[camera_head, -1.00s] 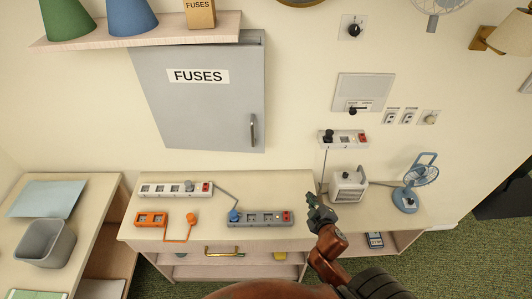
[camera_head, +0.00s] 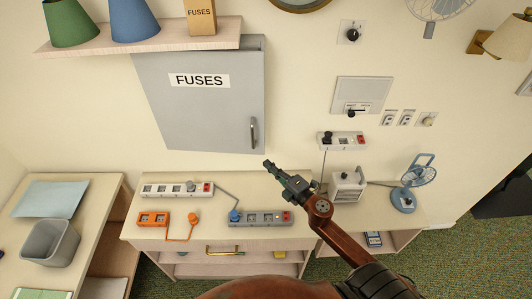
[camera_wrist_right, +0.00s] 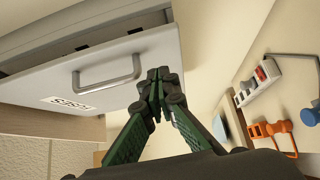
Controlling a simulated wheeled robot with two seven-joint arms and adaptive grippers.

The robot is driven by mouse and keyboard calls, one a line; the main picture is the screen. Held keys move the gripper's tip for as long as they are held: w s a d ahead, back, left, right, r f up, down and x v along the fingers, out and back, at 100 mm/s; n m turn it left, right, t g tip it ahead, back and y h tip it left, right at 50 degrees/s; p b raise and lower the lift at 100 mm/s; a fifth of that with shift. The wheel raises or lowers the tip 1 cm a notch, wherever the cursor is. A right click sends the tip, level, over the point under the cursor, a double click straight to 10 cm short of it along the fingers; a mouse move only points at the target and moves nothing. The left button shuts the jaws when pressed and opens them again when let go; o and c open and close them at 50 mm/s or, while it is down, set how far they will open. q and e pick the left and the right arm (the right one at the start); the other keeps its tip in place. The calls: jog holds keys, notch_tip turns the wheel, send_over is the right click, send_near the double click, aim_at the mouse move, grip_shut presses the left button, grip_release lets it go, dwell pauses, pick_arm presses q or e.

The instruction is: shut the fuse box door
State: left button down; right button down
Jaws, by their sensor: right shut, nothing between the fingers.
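The grey fuse box door (camera_head: 190,115), labelled FUSES, is on the wall under the shelf, with its handle (camera_head: 253,132) at the lower right. The door stands slightly ajar: part of the box body (camera_head: 258,43) shows past its top right corner, and the right wrist view shows a gap between the door (camera_wrist_right: 150,60) and the box (camera_wrist_right: 50,30). My right gripper (camera_head: 268,164) is shut and empty, just below the door's lower right corner in the head view. In the wrist view its fingertips (camera_wrist_right: 160,76) overlap the door's edge beside the handle; contact cannot be told. My left gripper is not in view.
Below the door, a counter (camera_head: 225,185) holds a white power strip (camera_head: 165,189), an orange socket block (camera_head: 153,219) and a grey power strip (camera_head: 262,218). A shelf (camera_head: 150,38) with cones and a FUSES carton (camera_head: 201,17) is above. A small heater (camera_head: 346,187) stands at right.

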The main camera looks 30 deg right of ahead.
aim_at(260, 149)
jog(key=w, duration=0.1)
jog(key=w+d, duration=0.1)
jog(key=w, duration=0.3)
jog(key=shift+d+p, duration=0.25)
jog(key=shift+p, duration=0.05)
jog(key=shift+w+d, duration=0.3)
jog(key=shift+w, duration=0.05)
